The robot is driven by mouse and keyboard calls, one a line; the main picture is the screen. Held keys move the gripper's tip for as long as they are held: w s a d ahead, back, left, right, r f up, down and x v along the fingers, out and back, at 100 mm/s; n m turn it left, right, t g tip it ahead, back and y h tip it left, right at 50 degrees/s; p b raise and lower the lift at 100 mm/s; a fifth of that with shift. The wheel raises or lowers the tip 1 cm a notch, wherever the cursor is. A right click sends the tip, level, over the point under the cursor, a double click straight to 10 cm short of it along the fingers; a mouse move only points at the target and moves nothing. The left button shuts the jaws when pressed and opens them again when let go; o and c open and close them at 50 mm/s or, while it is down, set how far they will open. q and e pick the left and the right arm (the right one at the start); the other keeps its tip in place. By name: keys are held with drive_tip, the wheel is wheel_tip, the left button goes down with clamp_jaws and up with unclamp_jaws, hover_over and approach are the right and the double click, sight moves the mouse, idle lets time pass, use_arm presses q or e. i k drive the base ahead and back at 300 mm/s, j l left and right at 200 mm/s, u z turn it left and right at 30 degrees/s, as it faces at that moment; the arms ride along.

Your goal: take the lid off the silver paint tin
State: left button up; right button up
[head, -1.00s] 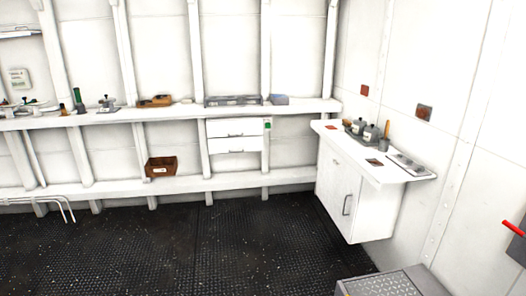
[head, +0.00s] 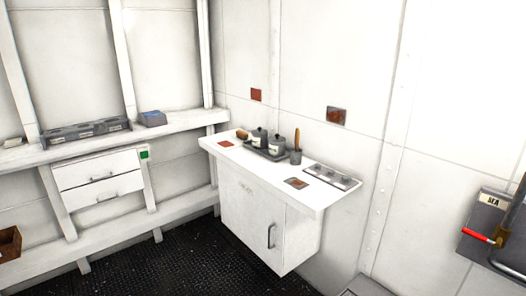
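On the white counter (head: 250,165) in the corner stand two small grey lidded vessels, a left one (head: 259,138) and a right one (head: 276,144), each with a pale label. They sit close together in a dark tray (head: 262,154). Dark knobs show on top of them, so both look closed. At this distance I cannot tell whether either is the silver paint tin. No other clear tin shows. Neither of my grippers is in view.
A grey cup (head: 296,158) with an orange-handled tool stands right of the tray, near a knobbed panel (head: 331,177). The cabinet (head: 265,220) below is shut. A wall shelf at left holds a long grey rack (head: 87,130) and a blue-topped box (head: 152,118). Dark floor (head: 170,265) in front looks clear.

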sight(276, 139)
drive_tip(key=i+j+z, duration=0.7)
drive_tip(key=i+j, duration=1)
